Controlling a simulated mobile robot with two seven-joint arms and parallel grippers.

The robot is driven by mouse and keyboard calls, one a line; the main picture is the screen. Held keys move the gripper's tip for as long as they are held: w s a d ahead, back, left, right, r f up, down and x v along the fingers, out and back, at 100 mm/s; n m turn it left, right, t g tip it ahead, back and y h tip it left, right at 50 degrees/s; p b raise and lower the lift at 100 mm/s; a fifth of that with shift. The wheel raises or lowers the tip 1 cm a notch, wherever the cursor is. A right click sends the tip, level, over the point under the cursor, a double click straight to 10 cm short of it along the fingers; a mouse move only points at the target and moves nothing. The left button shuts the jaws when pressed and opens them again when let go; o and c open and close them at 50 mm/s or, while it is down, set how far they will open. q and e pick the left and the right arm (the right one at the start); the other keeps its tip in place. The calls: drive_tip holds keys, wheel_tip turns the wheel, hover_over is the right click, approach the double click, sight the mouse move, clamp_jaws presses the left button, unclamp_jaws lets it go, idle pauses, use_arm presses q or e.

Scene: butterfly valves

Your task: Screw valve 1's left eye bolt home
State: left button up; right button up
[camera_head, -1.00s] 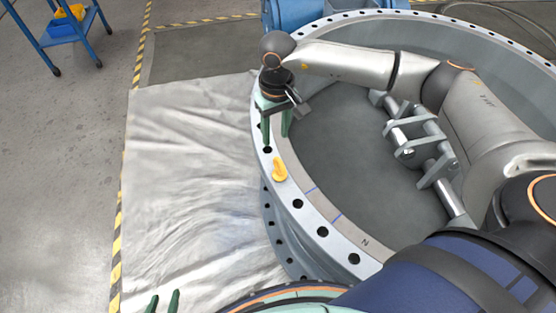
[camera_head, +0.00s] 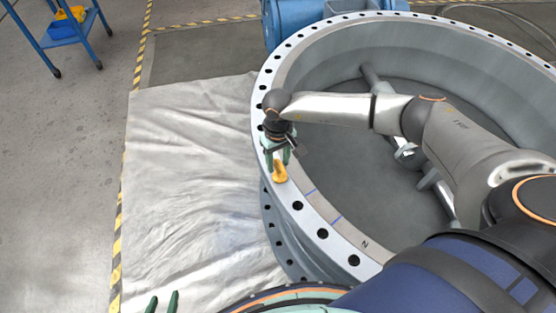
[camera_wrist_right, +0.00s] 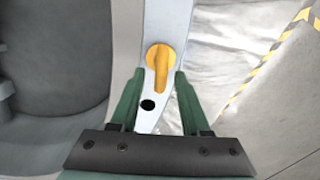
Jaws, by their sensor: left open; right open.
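The yellow eye bolt (camera_head: 279,172) stands in the flange (camera_head: 309,216) of the large valve, on its left rim. In the right wrist view the eye bolt (camera_wrist_right: 160,64) lies ahead of the fingertips, roughly centred between them. My right gripper (camera_head: 279,160) hangs over the rim just behind the bolt, fingers pointing down. It is open and empty, and its green fingers (camera_wrist_right: 158,84) flank the line of the bolt without visibly touching it. My left gripper (camera_head: 162,304) shows only its green fingertips at the bottom edge, open and empty. The bolt's thread is hidden.
Several empty holes run along the flange, one (camera_wrist_right: 148,105) close to the bolt. A crumpled silver sheet (camera_head: 190,170) covers the floor at left. A blue cart (camera_head: 65,30) with a yellow bin (camera_head: 71,14) stands far left. My right arm crosses above the valve's opening.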

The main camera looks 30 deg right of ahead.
clamp_jaws()
idle(0.3)
idle(0.3)
